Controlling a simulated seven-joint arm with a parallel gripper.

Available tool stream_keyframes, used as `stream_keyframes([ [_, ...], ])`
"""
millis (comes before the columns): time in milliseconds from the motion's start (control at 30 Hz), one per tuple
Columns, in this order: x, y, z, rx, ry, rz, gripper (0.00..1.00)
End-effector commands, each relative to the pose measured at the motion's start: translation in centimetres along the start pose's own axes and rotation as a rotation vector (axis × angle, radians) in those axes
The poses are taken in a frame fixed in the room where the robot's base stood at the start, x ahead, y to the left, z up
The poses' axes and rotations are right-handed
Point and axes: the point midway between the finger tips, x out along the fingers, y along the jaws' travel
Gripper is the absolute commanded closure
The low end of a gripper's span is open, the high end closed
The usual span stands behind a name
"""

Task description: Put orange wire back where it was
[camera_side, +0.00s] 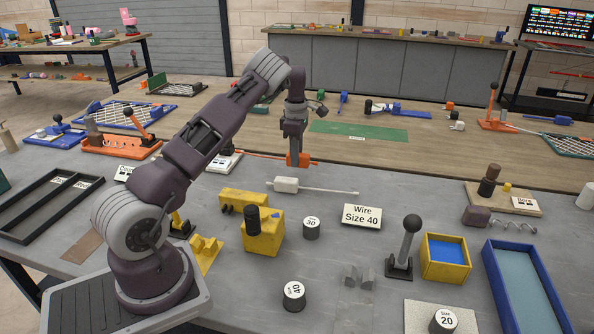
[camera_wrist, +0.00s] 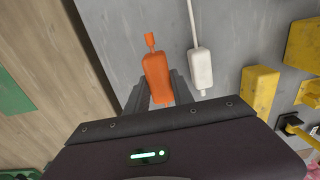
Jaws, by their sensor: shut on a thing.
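The orange wire (camera_side: 262,155) is a thin orange rod with a thicker orange block on it. My gripper (camera_side: 298,158) is shut on the block and holds the wire above the grey table, near the table's far edge. In the wrist view the orange block (camera_wrist: 156,70) sits between the two grey fingers, with a small orange tip beyond it. A white wire (camera_side: 287,185) with a white block lies just in front of the held wire. It also shows in the wrist view (camera_wrist: 201,68), to the right of the orange block, apart from it.
A "Wire Size 40" sign (camera_side: 361,215) stands right of centre. A yellow block machine (camera_side: 263,233) and round weights (camera_side: 311,228) stand nearer. A black tray (camera_side: 40,205) lies at left, a blue tray (camera_side: 528,290) at right. A wooden table (camera_side: 440,160) with a green mat lies behind.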

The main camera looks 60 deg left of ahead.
Motion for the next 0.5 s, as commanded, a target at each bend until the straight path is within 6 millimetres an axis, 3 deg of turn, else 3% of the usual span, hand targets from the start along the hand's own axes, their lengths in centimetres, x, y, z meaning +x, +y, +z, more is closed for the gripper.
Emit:
stream_keyframes([
  [267, 4.2, -0.1, 0.0, 0.001, 0.002, -0.002, 1.0],
  [500, 4.3, 0.0, 0.1, 0.002, 0.0, 0.001, 1.0],
])
